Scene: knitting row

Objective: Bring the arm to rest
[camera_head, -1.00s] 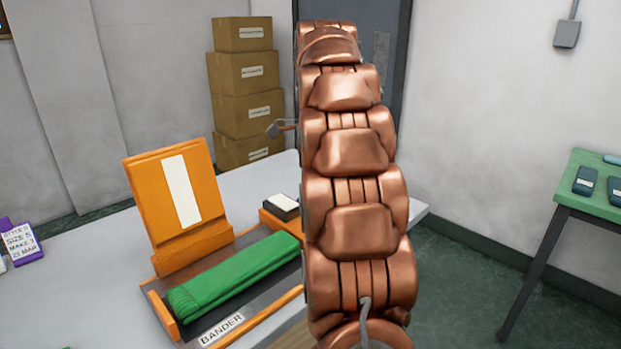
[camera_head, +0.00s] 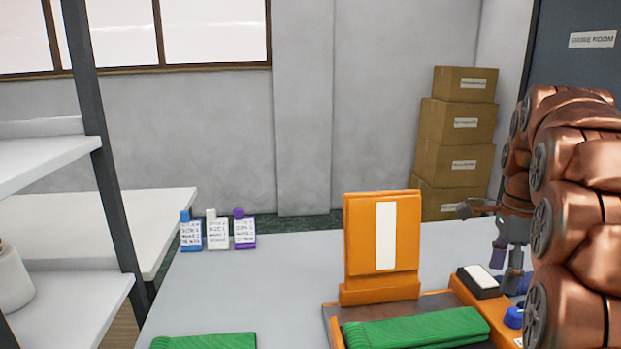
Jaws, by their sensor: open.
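My copper-coloured arm rises along the right side of the head view and bends over at the top. My gripper (camera_head: 507,264) hangs from its far end, fingers down and open, with nothing seen between them. It shows just right of the orange upright stand (camera_head: 412,240), over or behind the black pad with a white top (camera_head: 480,281). I cannot tell its height above the table. A folded green knit piece (camera_head: 415,330) lies in the tray in front of the stand. Part of the gripper is hidden by my arm.
The grey table (camera_head: 270,290) is largely clear at left, with another green piece (camera_head: 205,341) at its front. Blue, white and purple tagged cards (camera_head: 217,232) stand at the back left. White shelving (camera_head: 65,280) is at left. Stacked cartons (camera_head: 456,140) stand behind.

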